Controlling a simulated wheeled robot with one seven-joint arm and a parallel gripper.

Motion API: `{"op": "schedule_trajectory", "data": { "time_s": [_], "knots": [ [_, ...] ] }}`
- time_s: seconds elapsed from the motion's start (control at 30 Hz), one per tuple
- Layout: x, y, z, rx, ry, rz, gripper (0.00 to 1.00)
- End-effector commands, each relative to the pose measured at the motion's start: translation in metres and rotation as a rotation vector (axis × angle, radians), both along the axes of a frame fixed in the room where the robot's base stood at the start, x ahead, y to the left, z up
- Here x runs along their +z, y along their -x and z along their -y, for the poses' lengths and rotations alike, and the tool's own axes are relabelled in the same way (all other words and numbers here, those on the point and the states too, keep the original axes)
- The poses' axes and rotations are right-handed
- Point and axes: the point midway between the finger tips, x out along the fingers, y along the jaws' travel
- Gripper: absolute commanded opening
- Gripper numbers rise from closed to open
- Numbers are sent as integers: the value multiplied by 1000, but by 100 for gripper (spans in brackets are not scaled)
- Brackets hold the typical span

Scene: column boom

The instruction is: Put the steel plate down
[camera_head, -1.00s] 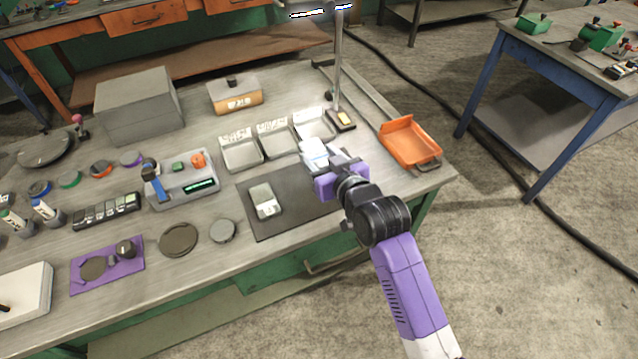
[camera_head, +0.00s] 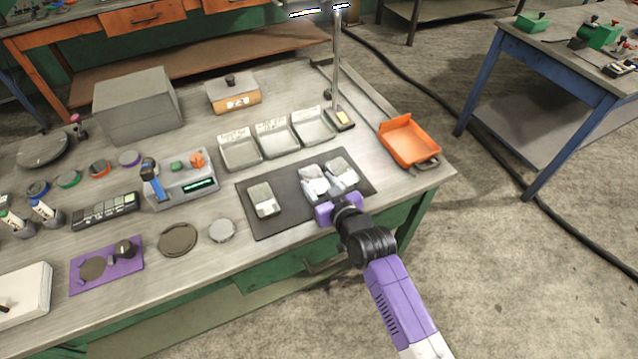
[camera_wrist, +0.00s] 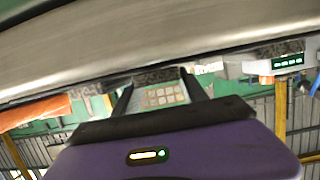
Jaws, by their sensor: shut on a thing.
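My gripper (camera_head: 328,186) is over the right half of a dark mat (camera_head: 289,212) on the bench, shut on a small pale plate (camera_head: 313,181). I take this to be the steel plate. In the wrist view, a plate with a grid of small squares (camera_wrist: 163,96) shows between the two dark fingers of my gripper (camera_wrist: 158,92). A similar plate (camera_head: 342,170) lies just right of the held one, and another (camera_head: 264,199) lies on the mat's left part. I cannot tell whether the held plate touches the mat.
Three labelled trays (camera_head: 275,140) stand behind the mat, with a lamp post (camera_head: 336,60) beside them. An orange tray (camera_head: 408,141) is at the right edge. The mat between the plates is bare.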

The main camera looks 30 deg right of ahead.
Motion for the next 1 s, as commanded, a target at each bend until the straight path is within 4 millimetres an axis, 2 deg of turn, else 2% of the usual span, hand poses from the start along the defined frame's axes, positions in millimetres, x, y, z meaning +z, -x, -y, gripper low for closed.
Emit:
{"op": "schedule_trajectory", "data": {
  "time_s": [0.2,0.23,0.27,0.67,0.87,1.0],
  "knots": [
    [-2,-1,0,0,0,5,0],
    [-3,0,0,0,0,0,57],
    [-3,0,0,0,0,0,60],
    [3,0,0,0,-1,-1,60],
    [8,30,0,0,-1,-1,60],
    [16,59,0,0,-1,-2,60]
  ]
}}
